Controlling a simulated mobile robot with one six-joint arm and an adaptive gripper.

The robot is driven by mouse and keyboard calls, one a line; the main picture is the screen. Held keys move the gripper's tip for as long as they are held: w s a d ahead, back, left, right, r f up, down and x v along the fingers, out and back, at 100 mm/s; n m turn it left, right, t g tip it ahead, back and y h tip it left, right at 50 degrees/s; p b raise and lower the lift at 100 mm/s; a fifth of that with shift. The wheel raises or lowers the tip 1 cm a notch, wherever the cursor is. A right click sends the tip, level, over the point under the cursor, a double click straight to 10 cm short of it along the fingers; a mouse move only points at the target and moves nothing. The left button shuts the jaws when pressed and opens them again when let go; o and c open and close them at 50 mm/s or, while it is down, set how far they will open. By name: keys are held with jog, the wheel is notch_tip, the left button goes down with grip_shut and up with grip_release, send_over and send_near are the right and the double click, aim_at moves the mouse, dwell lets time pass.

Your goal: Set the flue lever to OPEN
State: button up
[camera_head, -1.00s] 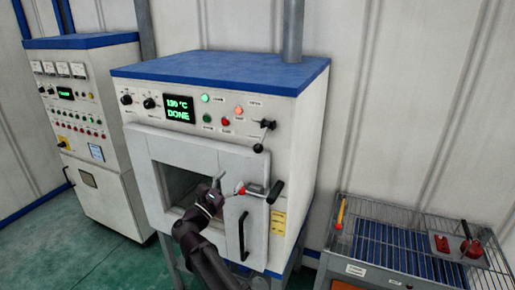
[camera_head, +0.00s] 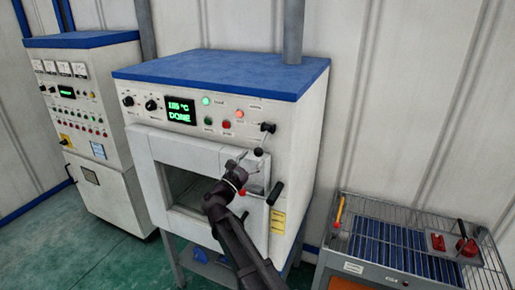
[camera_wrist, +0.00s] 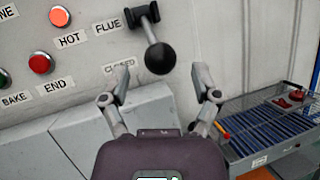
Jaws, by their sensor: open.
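In the head view the lever (camera_head: 263,140) is at the panel's upper right. My gripper (camera_wrist: 160,82) is open and empty, its fingers apart on either side below the knob, not visibly touching it. In the head view my gripper (camera_head: 240,160) is just left of and below the knob.
The oven (camera_head: 215,70) shows DONE on its display (camera_head: 180,110). A door handle (camera_head: 275,193) sits just below the lever. HOT (camera_wrist: 60,16) and END (camera_wrist: 41,63) indicators or buttons are left of it. A wire-topped cart (camera_head: 350,215) with red items stands at the right.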

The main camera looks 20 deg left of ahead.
aim_at(255, 154)
jog(key=shift+p+x, duration=0.4)
jog(key=shift+x, duration=1.2)
grip_shut()
jog(key=shift+a, duration=0.1)
jog(key=shift+r, duration=0.2)
